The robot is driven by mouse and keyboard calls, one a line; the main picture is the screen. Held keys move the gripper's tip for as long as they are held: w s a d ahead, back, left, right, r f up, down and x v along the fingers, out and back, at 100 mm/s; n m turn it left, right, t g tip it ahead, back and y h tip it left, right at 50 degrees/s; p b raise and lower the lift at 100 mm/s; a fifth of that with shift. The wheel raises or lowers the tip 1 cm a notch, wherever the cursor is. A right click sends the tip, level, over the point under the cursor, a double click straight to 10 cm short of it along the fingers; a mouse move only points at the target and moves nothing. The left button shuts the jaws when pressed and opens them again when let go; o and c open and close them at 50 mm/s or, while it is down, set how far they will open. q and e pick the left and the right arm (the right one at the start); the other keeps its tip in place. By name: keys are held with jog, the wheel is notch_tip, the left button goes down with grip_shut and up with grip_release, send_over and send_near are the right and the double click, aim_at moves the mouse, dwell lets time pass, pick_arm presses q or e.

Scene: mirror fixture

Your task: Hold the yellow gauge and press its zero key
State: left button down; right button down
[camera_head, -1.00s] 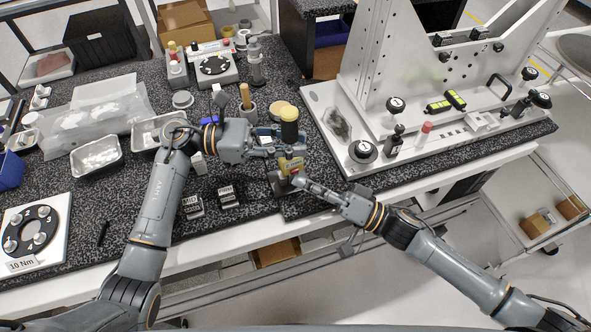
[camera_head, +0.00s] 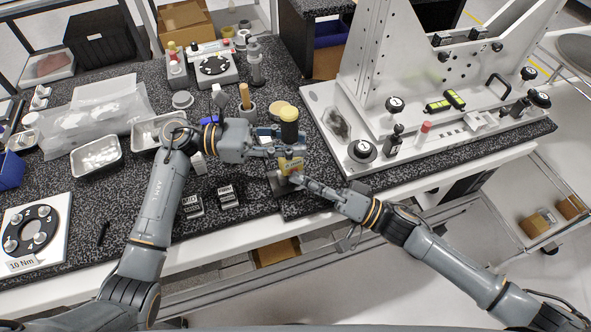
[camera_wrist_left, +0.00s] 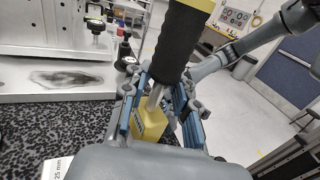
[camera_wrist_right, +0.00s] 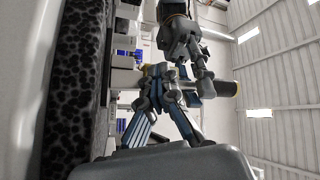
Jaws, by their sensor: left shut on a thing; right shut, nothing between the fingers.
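The yellow gauge (camera_head: 291,163) is upright at the front edge of the dark speckled table. It has a thick black handle (camera_head: 289,132) above its yellow body. My left gripper (camera_head: 281,150) is shut on the gauge. In the left wrist view its blue-padded fingers flank the metal stem and yellow body (camera_wrist_left: 151,122). My right gripper (camera_head: 296,179) is shut and empty, with its tip close to the front of the yellow body. I cannot tell whether it touches. The zero key is too small or hidden to make out. The right wrist view shows the handle (camera_wrist_right: 214,88) sideways.
A white fixture plate (camera_head: 318,92) with knobs and an upright stands right of the gauge. Small dark blocks (camera_head: 228,196) lie to its left. Metal trays (camera_head: 97,158) and a white dial plate (camera_head: 38,235) are further left. Open floor lies before the table.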

jog(key=shift+s, duration=0.1)
pick_arm(q)
jog(key=shift+w+a, duration=0.1)
pick_arm(e)
jog(key=shift+s+d, duration=0.1)
jog(key=shift+s, duration=0.05)
jog(key=shift+s+d, duration=0.15)
jog(key=shift+s, duration=0.2)
jog(key=shift+s, duration=0.1)
jog(key=s, duration=0.1)
jog(key=s+d, duration=0.1)
jog(key=s, duration=0.1)
jog(key=s+d, duration=0.1)
jog(key=shift+s, duration=0.25)
dwell(0.6)
pick_arm(q)
jog(key=c, duration=1)
grip_release()
jog(key=shift+o, duration=0.2)
